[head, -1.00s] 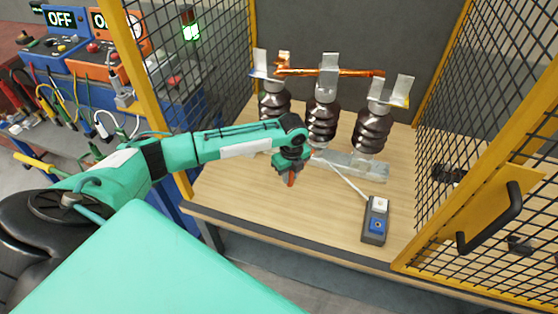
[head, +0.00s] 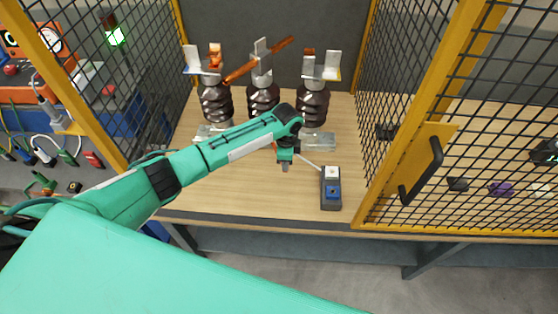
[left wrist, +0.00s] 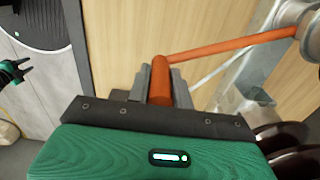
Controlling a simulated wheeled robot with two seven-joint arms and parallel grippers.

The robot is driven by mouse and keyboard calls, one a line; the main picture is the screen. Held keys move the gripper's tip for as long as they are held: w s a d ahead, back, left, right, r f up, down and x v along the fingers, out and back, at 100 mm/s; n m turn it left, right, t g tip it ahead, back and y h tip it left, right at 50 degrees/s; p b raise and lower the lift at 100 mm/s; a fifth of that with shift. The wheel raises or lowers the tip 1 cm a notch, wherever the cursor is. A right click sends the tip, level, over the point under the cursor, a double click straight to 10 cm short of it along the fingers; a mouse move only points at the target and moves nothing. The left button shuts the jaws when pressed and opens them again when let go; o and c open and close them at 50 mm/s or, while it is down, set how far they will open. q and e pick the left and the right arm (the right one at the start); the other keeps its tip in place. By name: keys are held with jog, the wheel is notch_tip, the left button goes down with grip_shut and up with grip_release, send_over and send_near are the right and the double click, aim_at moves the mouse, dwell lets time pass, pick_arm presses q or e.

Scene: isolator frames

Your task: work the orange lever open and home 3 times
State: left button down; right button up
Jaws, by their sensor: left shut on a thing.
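My left gripper (head: 284,164) is in front of the three insulators, low over the wooden bench. In the left wrist view its jaws (left wrist: 160,82) are shut on the end of the orange lever (left wrist: 228,45). The lever runs from the grip to a grey metal hub at upper right. In the head view my arm and gripper hide the lever. Above, a copper bar (head: 272,53) on the middle insulator (head: 263,96) stands at a slant, its right end toward the back. It is apart from the right contact (head: 331,66).
A grey box (head: 331,190) with white and blue tops stands right of the gripper. Yellow-framed mesh panels (head: 410,110) close in both sides. Bare bench (head: 230,190) lies in front.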

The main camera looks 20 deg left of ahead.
pick_arm(q)
jog(key=shift+w+d, duration=0.1)
jog(key=shift+w, duration=0.05)
jog(key=c, duration=1.3)
grip_release()
jog(key=shift+o, duration=0.2)
jog(key=shift+r, duration=0.15)
notch_tip(320, 180, up, 12)
jog(key=b, duration=0.2)
jog(key=shift+r+b, duration=0.1)
jog(key=shift+b, duration=0.3)
jog(key=shift+r, duration=0.7)
